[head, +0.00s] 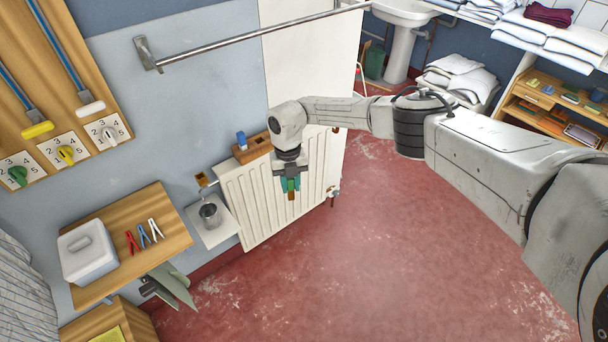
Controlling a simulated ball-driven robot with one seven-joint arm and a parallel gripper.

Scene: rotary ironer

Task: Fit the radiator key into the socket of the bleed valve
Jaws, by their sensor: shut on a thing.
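My gripper (290,184) hangs in front of the white radiator (246,198), pointing down. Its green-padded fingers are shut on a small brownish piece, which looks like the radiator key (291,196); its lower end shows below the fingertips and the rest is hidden. A small brass-coloured fitting, seemingly the bleed valve (201,178), is at the radiator's upper left end, left of my gripper and clearly apart from it. Its socket is too small to make out.
A metal cup (209,213) stands on a small white shelf (222,236) below the fitting. A wooden box (252,148) with a blue item sits at the radiator's top. A wooden shelf (165,245) with clothes pegs is at left. The red floor (330,275) is clear.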

